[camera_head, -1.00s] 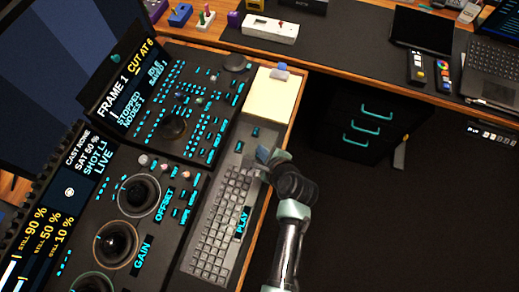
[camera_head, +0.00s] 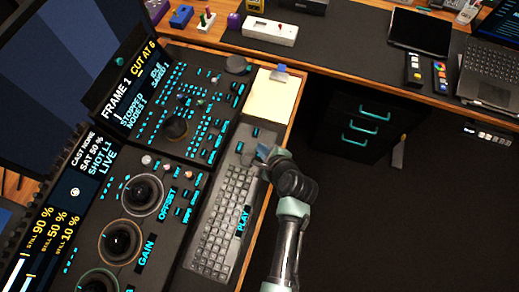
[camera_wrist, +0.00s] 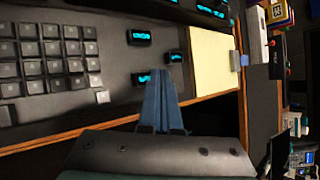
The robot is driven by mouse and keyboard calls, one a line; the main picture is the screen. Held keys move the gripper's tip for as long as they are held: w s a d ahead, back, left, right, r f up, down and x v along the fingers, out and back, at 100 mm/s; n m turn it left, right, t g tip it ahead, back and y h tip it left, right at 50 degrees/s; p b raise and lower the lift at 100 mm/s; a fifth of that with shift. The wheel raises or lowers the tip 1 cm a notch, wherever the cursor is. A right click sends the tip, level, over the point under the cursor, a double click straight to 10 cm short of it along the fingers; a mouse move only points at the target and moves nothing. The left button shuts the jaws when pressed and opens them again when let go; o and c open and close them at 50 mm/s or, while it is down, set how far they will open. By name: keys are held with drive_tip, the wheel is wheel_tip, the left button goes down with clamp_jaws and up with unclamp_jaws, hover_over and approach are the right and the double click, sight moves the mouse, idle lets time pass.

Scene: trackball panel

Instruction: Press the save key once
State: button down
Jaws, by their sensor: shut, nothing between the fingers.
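My gripper (camera_head: 263,151) is shut and empty, its blue fingers pointing down at the right end of the console keyboard. In the wrist view the fingers (camera_wrist: 161,78) overlap the edge of a small dark key with a cyan label (camera_wrist: 146,77). I cannot tell whether they touch it. Two similar keys lie beyond, an upper left one (camera_wrist: 140,37) and one by the yellow pad (camera_wrist: 175,58). The labels are too small to read, so I cannot tell which is the save key. The console screen (camera_head: 140,92) shows a small "SAVED" line whose number is unclear.
The grey keyboard (camera_head: 222,220) lies left of my gripper. The yellow pad (camera_head: 272,97) is just beyond it. The wooden desk edge (camera_head: 259,213) runs beside my arm, with open floor to the right. Knobs and rings crowd the console at left.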

wheel_tip(320, 180, up, 5)
drive_tip(key=p, duration=0.5)
idle(0.8)
